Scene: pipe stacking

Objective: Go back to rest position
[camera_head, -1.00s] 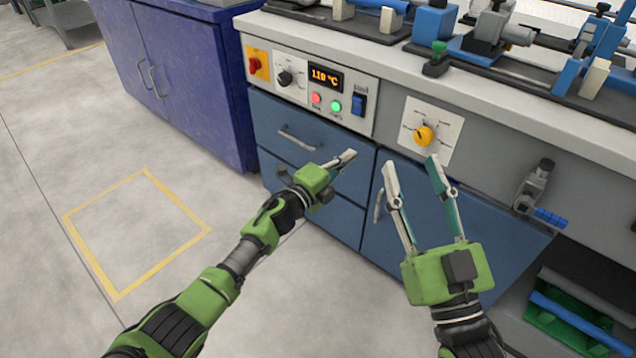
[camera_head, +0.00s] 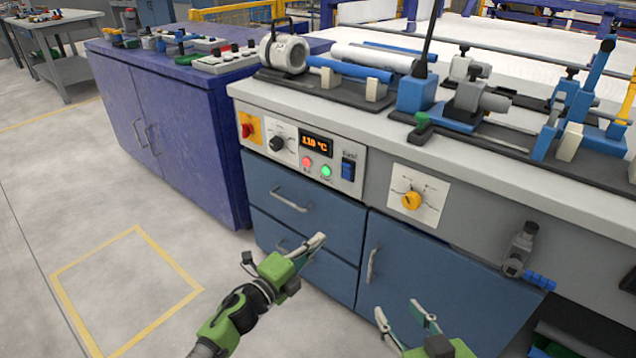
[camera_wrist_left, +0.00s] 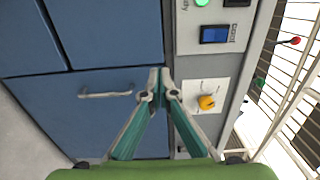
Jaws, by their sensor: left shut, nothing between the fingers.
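My left gripper (camera_head: 319,240) is in the lower middle of the head view, in front of the blue drawers. Its fingers are shut with nothing between them. In the left wrist view its two fingertips (camera_wrist_left: 160,78) meet in front of the blue cabinet front. My right gripper (camera_head: 397,312) is at the bottom of the head view, in front of the blue cabinet door. Its two fingers stand apart and it looks empty. Its wrist is cut off by the lower edge.
The workbench (camera_head: 440,160) carries pipe clamps, a white pipe (camera_head: 372,57) and a blue pipe (camera_head: 350,68). A control panel (camera_head: 303,157) and a yellow knob (camera_head: 411,201) are on its front. A purple cabinet (camera_head: 180,130) stands left. The floor (camera_head: 60,215) at left is clear.

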